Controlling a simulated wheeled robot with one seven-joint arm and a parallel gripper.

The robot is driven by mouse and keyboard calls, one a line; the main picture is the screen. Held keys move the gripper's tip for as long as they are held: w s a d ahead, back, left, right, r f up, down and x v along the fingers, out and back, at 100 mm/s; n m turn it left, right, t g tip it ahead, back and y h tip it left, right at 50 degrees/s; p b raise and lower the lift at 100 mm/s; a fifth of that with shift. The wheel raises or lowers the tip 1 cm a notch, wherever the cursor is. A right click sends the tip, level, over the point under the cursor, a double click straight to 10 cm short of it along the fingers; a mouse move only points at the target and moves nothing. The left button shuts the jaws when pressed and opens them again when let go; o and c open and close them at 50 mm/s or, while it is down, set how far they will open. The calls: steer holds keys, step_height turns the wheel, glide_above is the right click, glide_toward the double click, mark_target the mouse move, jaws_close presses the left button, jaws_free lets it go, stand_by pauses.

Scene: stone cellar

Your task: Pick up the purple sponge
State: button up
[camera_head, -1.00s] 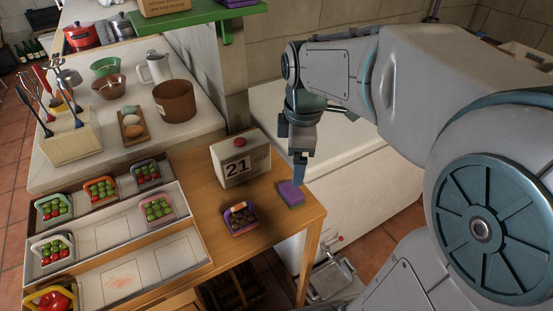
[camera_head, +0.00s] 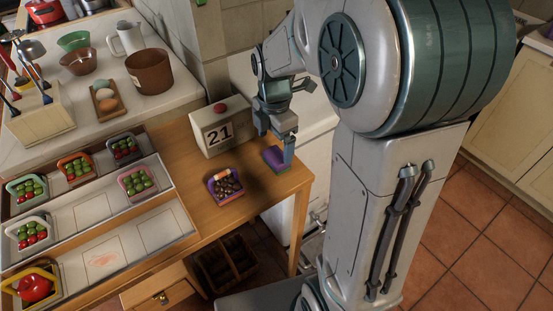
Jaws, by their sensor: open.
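The purple sponge (camera_head: 274,157) lies on the wooden table (camera_head: 240,210) near its right end, to the right of a block calendar reading 21. My gripper (camera_head: 287,152) hangs pointing down at the sponge, its blue-grey finger overlapping the sponge's right side in the picture. The gripper is open and nothing is held. I cannot tell whether a finger touches the sponge. Part of the sponge is hidden behind the finger.
The calendar (camera_head: 221,127) stands close to the left of my gripper. A small purple basket of dark items (camera_head: 226,187) sits left of the sponge. Baskets of produce (camera_head: 134,183) fill trays further left. The table's right edge is close; bare wood lies in front.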

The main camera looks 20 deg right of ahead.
mark_target(277, 155)
steer(key=f, duration=0.5)
steer(key=shift+s+d+f, duration=0.15)
steer(key=shift+d+f, duration=0.05)
steer(key=c, duration=1.1)
steer(key=shift+r, duration=0.1)
steer(key=shift+r, duration=0.45)
steer(key=r, duration=0.2)
steer(key=d+r, duration=0.1)
steer(key=shift+s+r, duration=0.2)
steer(key=shift+r, duration=0.2)
steer(key=s+d+r, duration=0.2)
steer(key=d, duration=0.1)
steer(key=s+d+r, duration=0.1)
steer(key=d+r, duration=0.1)
steer(key=d, duration=0.1)
steer(key=s+d+r, duration=0.2)
steer(key=d, duration=0.1)
steer(key=shift+s+r, duration=0.1)
steer(key=shift+s, duration=0.2)
steer(key=shift+o, duration=0.7)
